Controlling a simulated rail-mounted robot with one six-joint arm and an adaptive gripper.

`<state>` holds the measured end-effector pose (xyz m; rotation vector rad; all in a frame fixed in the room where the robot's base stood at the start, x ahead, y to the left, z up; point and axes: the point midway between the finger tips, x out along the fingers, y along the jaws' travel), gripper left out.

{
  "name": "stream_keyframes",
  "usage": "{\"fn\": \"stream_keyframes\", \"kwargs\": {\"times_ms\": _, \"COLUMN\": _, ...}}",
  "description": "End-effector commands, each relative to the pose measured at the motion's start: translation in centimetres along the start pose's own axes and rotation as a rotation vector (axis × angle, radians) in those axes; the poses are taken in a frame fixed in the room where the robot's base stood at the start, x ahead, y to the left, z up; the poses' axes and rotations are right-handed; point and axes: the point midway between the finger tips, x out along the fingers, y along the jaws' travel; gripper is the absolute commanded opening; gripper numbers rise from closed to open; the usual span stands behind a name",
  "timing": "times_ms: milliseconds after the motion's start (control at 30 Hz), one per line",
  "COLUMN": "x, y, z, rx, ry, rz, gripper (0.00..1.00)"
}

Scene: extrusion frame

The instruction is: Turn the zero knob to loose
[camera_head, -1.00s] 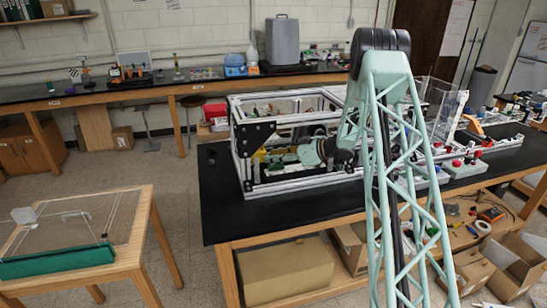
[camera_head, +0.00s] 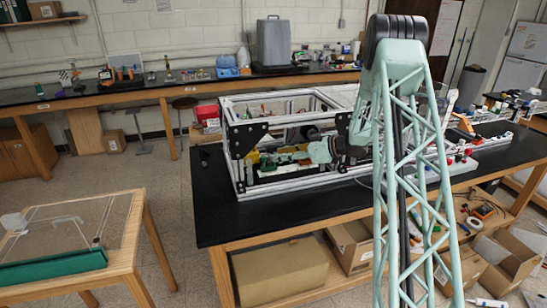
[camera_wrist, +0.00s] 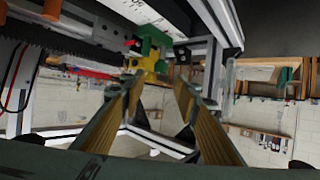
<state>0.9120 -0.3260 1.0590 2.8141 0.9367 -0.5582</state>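My gripper (camera_wrist: 158,84) has two long fingers with gold-brown inner pads. Its fingertips are apart, with a gap between them and nothing seen held. Just beyond the tips in the wrist view is a yellow part (camera_wrist: 150,63) below a green part (camera_wrist: 152,40), with a small red spot at its left. I cannot tell which of these is the zero knob, nor whether a finger touches them. In the head view, my gripper is inside the silver extrusion frame (camera_head: 237,115), partly hidden by its bars and my own arm.
Frame rails and a dark toothed bar (camera_wrist: 70,42) lie close around my gripper in the wrist view. The frame stands on a black-topped bench (camera_head: 290,213). A wooden table (camera_head: 125,225) stands at the left, with open floor between.

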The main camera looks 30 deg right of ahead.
Motion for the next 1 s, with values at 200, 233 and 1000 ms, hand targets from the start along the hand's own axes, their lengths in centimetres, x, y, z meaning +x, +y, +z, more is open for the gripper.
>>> {"fn": "stream_keyframes", "kwargs": {"times_ms": 200, "x": -2.7, "y": 0.0, "z": 0.1, "rx": 0.001, "ry": -0.001, "rz": 0.001, "gripper": 0.29}}
{"fn": "stream_keyframes", "kwargs": {"times_ms": 233, "x": -2.9, "y": 0.0, "z": 0.1, "rx": 0.001, "ry": -0.001, "rz": 0.000, "gripper": 0.29}}
{"fn": "stream_keyframes", "kwargs": {"times_ms": 1000, "x": -3.5, "y": -0.3, "z": -0.4, "rx": -0.001, "ry": 0.003, "rz": 0.006, "gripper": 0.29}}
